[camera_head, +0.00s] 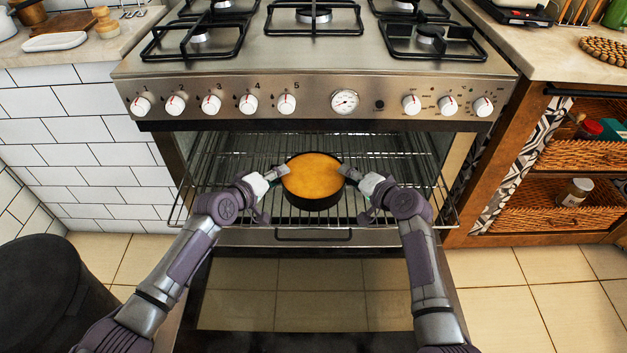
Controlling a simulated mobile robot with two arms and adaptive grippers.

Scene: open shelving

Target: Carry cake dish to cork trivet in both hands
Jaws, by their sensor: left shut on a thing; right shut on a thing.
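The cake dish (313,202), a dark round pan with a golden cake in it, is at the oven opening, over the front of the wire rack. I cannot tell whether it touches the rack. My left gripper (280,172) is shut on its left rim, and my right gripper (346,171) is shut on its right rim. The dish looks level. A round brown trivet of cork-like pieces (605,50) lies on the right counter, partly cut off by the picture's right edge.
The wire oven rack (385,190) sticks out above the lowered oven door (280,305). The stove's knob panel (320,100) is just above the opening. Wicker baskets (530,218) fill the right shelving. A dark bin (45,290) stands at lower left. Floor is clear at right.

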